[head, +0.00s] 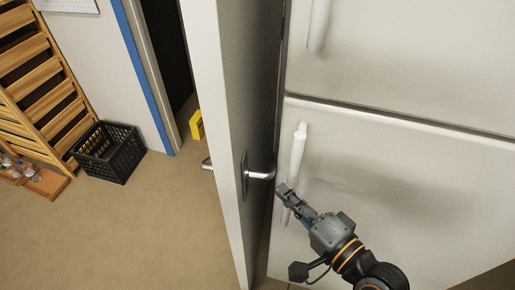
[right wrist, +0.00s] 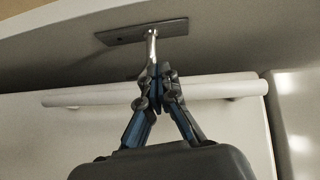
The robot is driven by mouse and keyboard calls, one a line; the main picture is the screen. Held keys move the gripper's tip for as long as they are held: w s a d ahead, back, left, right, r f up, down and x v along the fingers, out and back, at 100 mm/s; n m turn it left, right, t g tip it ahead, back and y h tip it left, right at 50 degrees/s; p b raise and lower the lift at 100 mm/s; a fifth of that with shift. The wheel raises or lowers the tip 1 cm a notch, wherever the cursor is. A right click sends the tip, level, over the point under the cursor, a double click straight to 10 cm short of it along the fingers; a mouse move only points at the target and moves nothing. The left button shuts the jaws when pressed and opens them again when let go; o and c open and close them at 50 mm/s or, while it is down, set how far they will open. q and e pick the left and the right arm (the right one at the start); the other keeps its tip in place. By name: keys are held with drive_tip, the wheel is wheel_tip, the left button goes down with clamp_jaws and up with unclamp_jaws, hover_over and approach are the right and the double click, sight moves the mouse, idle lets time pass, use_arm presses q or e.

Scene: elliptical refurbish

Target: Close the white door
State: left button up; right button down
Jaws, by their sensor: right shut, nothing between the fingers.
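The white door (head: 214,110) stands open in the head view, edge toward me, with its shaded face turned to the fridge on the right. Its metal lever handle (head: 260,175) sticks out toward my right gripper, and part of a lever shows on the far side too. My right gripper (head: 283,190) is shut and empty, just right of and slightly below the handle's end. In the right wrist view the gripper (right wrist: 156,72) points at the handle's plate (right wrist: 140,32), and the lever (right wrist: 151,48) appears right at the fingertips; I cannot tell whether they touch. My left gripper is not in view.
A white fridge (head: 400,170) with long vertical handles stands close on the right, leaving a narrow gap beside the door. A black crate (head: 108,152), a wooden rack (head: 38,85) and a yellow object (head: 196,125) are on the left. The floor (head: 120,230) left of the door is clear.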

wheel_tip(320, 180, up, 2)
drive_tip(key=m+t, duration=0.1)
drive_tip(key=m, duration=0.1)
drive_tip(key=p, duration=0.2)
approach(248, 143)
drive_tip(key=x, duration=0.5)
drive_tip(key=shift+w+a+r, duration=0.1)
drive_tip(key=shift+w+a, duration=0.1)
drive_tip(key=shift+w, duration=0.05)
